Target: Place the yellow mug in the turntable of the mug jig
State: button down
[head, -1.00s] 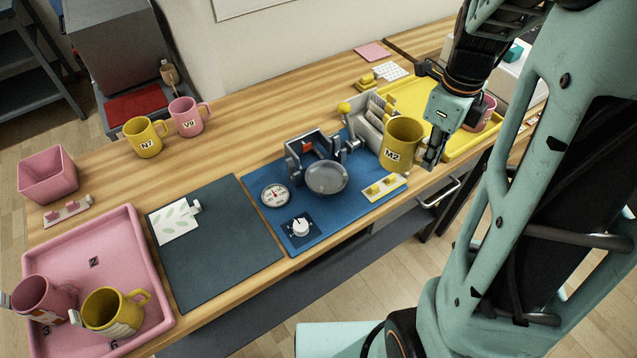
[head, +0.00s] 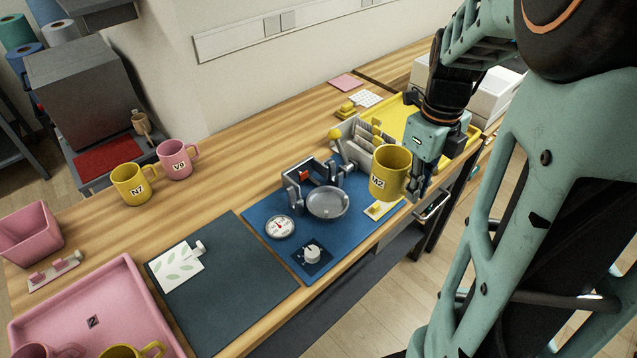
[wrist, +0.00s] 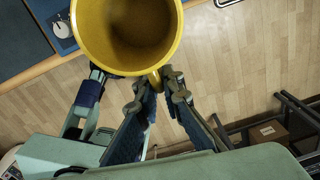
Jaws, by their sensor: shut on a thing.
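My gripper (head: 418,172) is shut on the yellow mug marked M2 (head: 388,170), at its handle side, and holds it upright in the air. In the head view the mug appears to the right of the jig, over the front side of the table. In the wrist view the mug (wrist: 128,38) fills the top, its empty inside showing, with the fingers (wrist: 160,88) at its handle. The mug jig's round grey turntable (head: 327,203) is empty and sits on the blue mat (head: 262,212), in front of the grey press frame with a red part (head: 305,176).
A dial gauge (head: 279,227) and a knob box (head: 312,254) stand beside the turntable. A grey rack with a yellow ball (head: 335,133) stands behind. Mugs N7 (head: 132,184) and V9 (head: 177,160) stand far left. The dark mat (head: 225,290) is mostly clear.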

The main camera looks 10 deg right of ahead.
aim_at(371, 186)
jog(key=w+a+f, duration=0.1)
jog(key=a, duration=0.1)
jog(key=w+a+f, duration=0.1)
jog(key=w+a, duration=0.1)
jog(key=a, duration=0.1)
jog(key=w+a+f, duration=0.2)
jog(key=shift+w+a, duration=0.15)
jog(key=shift+a, duration=0.2)
jog(key=shift+w+a+f, duration=0.45)
jog(key=shift+a+f, duration=0.2)
jog(key=shift+f, duration=0.85)
jog(key=shift+w+a+f, duration=0.45)
jog(key=shift+a+f, duration=0.15)
jog(key=shift+f, duration=0.9)
jog(key=shift+w+a+f, duration=0.45)
jog(key=shift+a+f, duration=0.2)
jog(key=shift+f, duration=0.85)
jog(key=shift+f+b, duration=0.15)
jog(key=shift+b, duration=0.15)
jog(key=c, duration=2.1)
grip_release()
